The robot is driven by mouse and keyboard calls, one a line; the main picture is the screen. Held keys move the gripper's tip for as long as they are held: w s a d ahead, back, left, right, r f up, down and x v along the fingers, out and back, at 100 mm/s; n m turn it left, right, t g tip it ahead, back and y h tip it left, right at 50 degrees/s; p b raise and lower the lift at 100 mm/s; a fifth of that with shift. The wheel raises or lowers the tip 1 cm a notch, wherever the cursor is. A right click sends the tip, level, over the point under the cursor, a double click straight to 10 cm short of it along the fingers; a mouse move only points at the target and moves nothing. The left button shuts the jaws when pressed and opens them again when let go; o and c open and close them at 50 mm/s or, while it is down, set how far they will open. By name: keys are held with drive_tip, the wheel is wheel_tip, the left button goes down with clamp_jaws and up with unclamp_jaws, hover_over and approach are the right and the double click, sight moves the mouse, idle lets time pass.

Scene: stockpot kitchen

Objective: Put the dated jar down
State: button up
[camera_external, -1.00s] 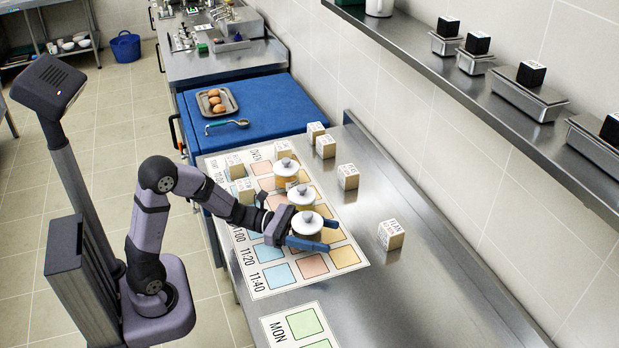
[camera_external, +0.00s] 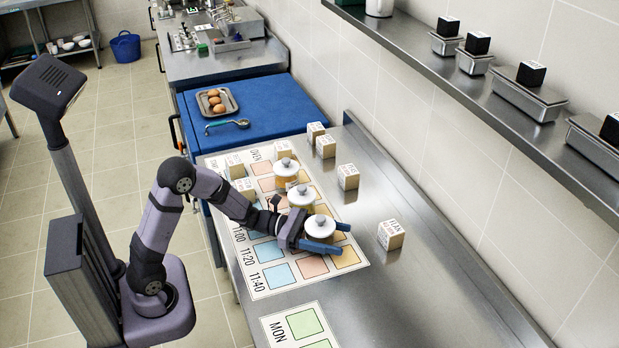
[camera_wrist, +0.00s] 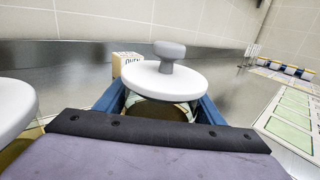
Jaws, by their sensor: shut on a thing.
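The held jar (camera_external: 319,227) has a white lid with a grey knob and stands upright. My gripper (camera_external: 322,245) is shut on it, blue fingers on either side of its body. In the wrist view the jar's lid (camera_wrist: 165,82) fills the middle, between the blue fingers; a date cannot be read. The jar is over the right-hand column of the printed chart (camera_external: 254,287), at its lower rows. Its base is hidden by my fingers, so I cannot tell whether it touches the chart.
Two similar lidded jars, the nearer (camera_external: 301,194) close beside the held one and another (camera_external: 285,167) beyond, stand on the chart. A printed cube (camera_external: 391,236) sits on the steel counter to the right. Several more cubes stand farther back. The front right counter is clear.

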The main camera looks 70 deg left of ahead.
drive_tip(key=shift+f, duration=0.1)
drive_tip(key=o, duration=1.2)
drive_tip(key=shift+c, duration=0.2)
drive_tip(key=shift+r, duration=0.2)
drive_tip(key=b+v, duration=0.1)
drive_tip(key=v, duration=1.1)
drive_tip(key=shift+s, duration=0.1)
drive_tip(key=shift+d, duration=0.1)
